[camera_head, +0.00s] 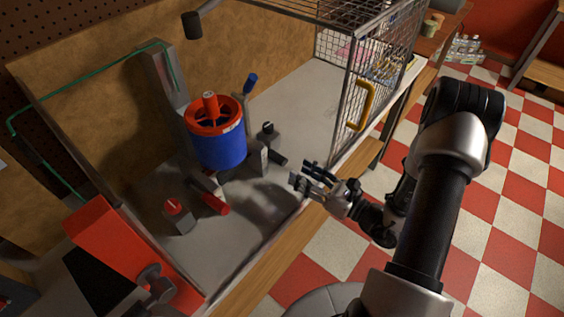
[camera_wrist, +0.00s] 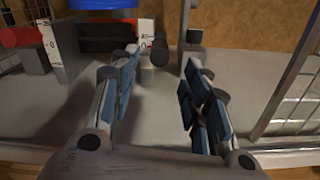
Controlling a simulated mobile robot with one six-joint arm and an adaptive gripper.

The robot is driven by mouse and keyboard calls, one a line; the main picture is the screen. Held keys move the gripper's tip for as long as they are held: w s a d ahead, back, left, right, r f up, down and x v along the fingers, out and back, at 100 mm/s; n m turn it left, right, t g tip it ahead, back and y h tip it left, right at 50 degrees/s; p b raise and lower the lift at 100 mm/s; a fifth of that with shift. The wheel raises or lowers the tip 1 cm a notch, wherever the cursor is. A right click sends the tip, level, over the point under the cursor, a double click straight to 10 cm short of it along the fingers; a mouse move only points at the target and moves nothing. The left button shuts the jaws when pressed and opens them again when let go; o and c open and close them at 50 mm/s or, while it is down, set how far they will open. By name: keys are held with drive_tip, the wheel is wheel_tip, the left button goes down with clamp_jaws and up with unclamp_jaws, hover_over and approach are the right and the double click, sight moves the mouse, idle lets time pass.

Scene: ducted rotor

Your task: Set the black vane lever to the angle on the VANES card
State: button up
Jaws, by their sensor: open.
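The black vane lever (camera_head: 278,158) is a short black cylinder sticking out from a small grey post, left of my gripper in the head view. In the wrist view, the black lever (camera_wrist: 159,51) shows its round end between the fingertips, next to a white scale plate (camera_wrist: 146,36) whose marks are too small to read surely. My gripper (camera_head: 304,174) is open and empty, at the bench's front edge and apart from the lever. Its two fingers also frame the wrist view (camera_wrist: 162,60). I cannot make out the VANES card.
A blue and red ducted rotor (camera_head: 218,148) stands behind. A red lever (camera_head: 213,203) and a red-knobbed box (camera_head: 177,215) lie left. A black-knobbed box (camera_head: 267,133) and blue-tipped lever (camera_head: 250,84) stand behind the black lever. A wire cage (camera_head: 368,70) with yellow handle (camera_head: 361,106) is at right.

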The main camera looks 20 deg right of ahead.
sight(282, 161)
drive_tip(key=b+x, duration=0.1)
drive_tip(key=x, duration=0.7)
drive_tip(key=shift+c, duration=0.2)
clamp_jaws()
idle(0.4)
